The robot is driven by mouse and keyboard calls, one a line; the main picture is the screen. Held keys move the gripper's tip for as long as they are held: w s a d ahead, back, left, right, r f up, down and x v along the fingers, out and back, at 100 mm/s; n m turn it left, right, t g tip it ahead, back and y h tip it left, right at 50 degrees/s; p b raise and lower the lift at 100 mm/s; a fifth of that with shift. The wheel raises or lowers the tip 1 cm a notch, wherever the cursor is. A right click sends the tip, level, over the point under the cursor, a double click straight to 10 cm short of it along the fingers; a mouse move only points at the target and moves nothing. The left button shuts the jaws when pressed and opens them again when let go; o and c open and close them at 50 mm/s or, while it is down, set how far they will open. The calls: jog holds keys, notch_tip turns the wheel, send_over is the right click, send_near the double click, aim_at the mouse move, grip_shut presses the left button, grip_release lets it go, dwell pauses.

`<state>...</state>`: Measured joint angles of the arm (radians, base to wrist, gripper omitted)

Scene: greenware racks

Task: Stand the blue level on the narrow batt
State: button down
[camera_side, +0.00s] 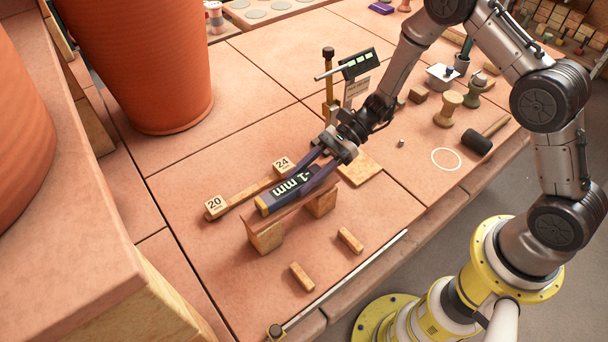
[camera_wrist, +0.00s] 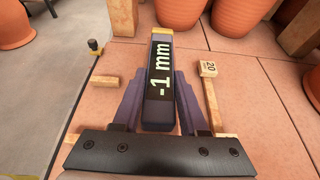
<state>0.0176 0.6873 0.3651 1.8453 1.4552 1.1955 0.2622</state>
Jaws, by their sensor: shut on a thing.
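The blue level (camera_side: 266,203) has a dark display reading "-1 mm" and a yellow end. My gripper (camera_side: 306,180) is shut on it, with a purple finger along each side. In the wrist view the level (camera_wrist: 160,112) points away from me between the fingers (camera_wrist: 159,105). The narrow batt (camera_side: 287,214) is a thin reddish-brown strip bridging two wooden blocks. The level lies lengthwise over it, low and close; I cannot tell whether they touch. The level and fingers hide much of the batt's top.
A wooden bar with end blocks marked 20 (camera_side: 214,206) and 24 (camera_side: 283,164) lies alongside. Two loose wooden pieces (camera_side: 302,276) and a metal rod (camera_side: 345,283) lie in front. A gauge stand (camera_side: 329,85) rises behind my gripper. Large terracotta pots (camera_side: 140,60) stand at left.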

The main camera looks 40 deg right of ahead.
aim_at(315, 170)
jog(key=shift+f, duration=0.4)
jog(key=shift+c, duration=0.6)
grip_release()
jog(key=shift+f, duration=0.1)
jog(key=shift+v, duration=3)
